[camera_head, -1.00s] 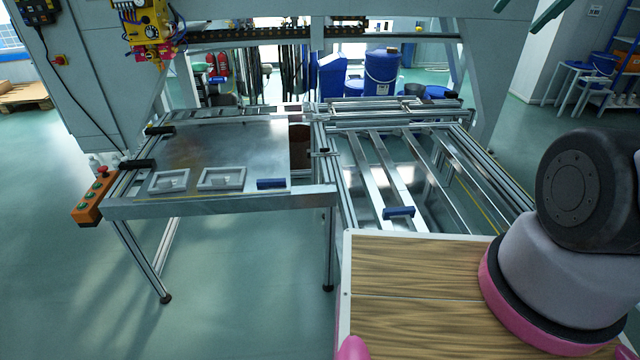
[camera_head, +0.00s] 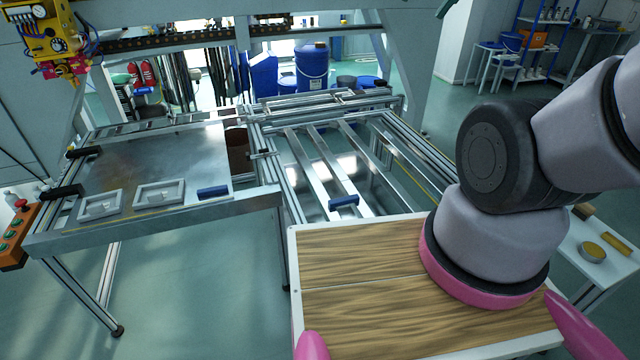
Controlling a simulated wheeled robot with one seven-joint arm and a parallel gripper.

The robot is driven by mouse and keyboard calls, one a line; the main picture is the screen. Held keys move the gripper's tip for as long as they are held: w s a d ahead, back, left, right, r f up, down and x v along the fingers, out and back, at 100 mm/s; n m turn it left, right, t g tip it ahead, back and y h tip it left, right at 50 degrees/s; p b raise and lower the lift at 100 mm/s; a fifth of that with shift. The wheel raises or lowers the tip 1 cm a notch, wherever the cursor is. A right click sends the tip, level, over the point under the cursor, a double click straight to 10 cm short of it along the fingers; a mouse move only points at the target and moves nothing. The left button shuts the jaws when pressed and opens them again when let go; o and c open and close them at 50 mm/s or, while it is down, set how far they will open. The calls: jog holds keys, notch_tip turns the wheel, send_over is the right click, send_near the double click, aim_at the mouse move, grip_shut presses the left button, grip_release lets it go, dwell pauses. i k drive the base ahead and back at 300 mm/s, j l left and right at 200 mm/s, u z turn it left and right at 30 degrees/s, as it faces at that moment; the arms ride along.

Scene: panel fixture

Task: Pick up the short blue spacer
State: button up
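Two small blue blocks show. One blue block (camera_head: 212,192) lies on the metal plate table at its front right corner. The other blue block (camera_head: 343,201) lies on the metal rails to the right, near their front end. They look alike in length, so I cannot tell which is the short spacer. My arm (camera_head: 500,230) rises at the right from a wood-topped base. My gripper is outside the picture.
The metal plate table (camera_head: 150,160) holds two grey frames (camera_head: 160,192) and black clamps at its left. An orange button box (camera_head: 18,235) sits at its left edge. At far right a white table (camera_head: 600,262) holds a yellow round item (camera_head: 592,250). Green floor is open front left.

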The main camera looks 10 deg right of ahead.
aim_at(221, 189)
jog(key=k+j, duration=0.15)
jog(key=j, duration=0.25)
jog(key=k+j+u, duration=0.1)
jog(key=j, duration=0.7)
jog(key=i+j, duration=0.15)
jog(key=j, duration=0.25)
jog(key=j+u, duration=0.1)
jog(key=j, duration=0.3)
jog(key=i+j+u, duration=0.1)
jog(key=i+j, duration=0.4)
jog(key=i, duration=0.2)
